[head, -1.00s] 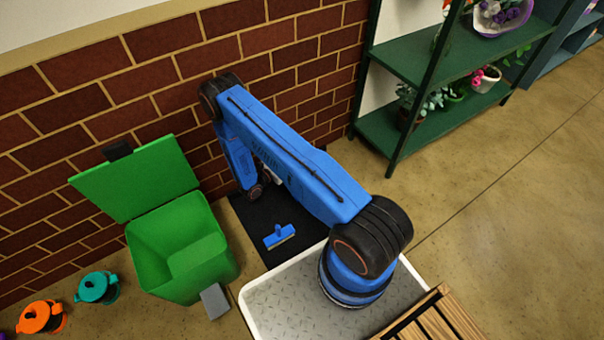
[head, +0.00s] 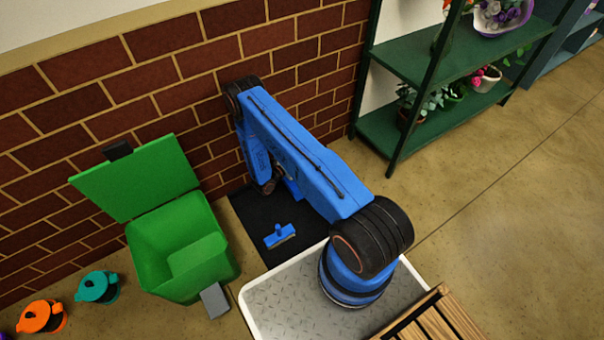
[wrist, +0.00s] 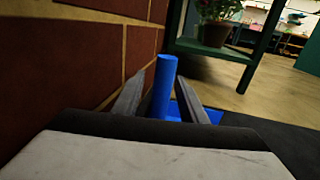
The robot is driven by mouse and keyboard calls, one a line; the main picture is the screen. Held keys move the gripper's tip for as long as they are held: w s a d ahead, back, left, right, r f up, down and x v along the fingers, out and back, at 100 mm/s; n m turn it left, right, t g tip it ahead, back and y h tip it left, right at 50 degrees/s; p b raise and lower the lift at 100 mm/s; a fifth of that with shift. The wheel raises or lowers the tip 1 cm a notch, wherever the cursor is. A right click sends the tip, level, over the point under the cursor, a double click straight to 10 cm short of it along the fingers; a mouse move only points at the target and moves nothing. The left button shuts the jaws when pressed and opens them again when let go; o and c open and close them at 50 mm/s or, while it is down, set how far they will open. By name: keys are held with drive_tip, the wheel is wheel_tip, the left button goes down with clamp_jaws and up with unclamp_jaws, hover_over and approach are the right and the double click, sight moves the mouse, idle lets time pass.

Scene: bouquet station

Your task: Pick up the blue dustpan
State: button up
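The blue dustpan (wrist: 164,82) shows in the wrist view as an upright blue handle, with part of its blue pan low behind my right finger. My gripper (wrist: 161,76) is open, with one grey finger on each side of the handle. Narrow gaps seem to show between fingers and handle; I cannot tell whether either touches. In the head view my blue arm hides the gripper and most or all of the dustpan. A small blue brush (head: 280,235) with a pale edge lies on the black mat (head: 246,212).
The brick wall (wrist: 58,60) is close on the left of my gripper. An open green bin (head: 185,250) stands left of the mat. A green shelf (head: 430,60) with potted plants is at the right. Orange (head: 40,316) and teal (head: 97,287) objects lie left of the bin.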

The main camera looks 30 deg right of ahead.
drive_tip(key=shift+d, duration=0.2)
clamp_jaws()
drive_tip(key=shift+r, duration=0.15)
